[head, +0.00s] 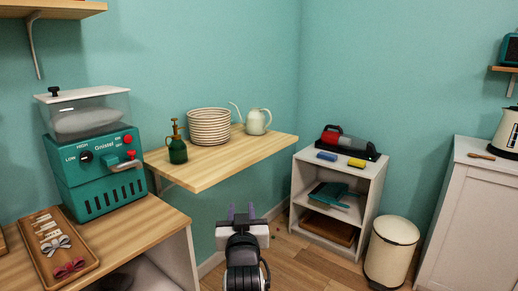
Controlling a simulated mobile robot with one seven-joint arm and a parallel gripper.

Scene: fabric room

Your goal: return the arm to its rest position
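My gripper (241,211) shows in the head view at the bottom centre, at the end of my black and white arm. Its two purple fingertips point away from me and stand apart, with nothing visible between them. The gripper is over the wood floor, in front of and below the wooden wall shelf (205,178). It appears clear of the furniture around it.
At left, a counter (135,245) holds a teal machine (95,170) and a wooden tray (45,267). At right stand a white shelf unit (370,190), a bin (391,250) and a cabinet (470,225).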

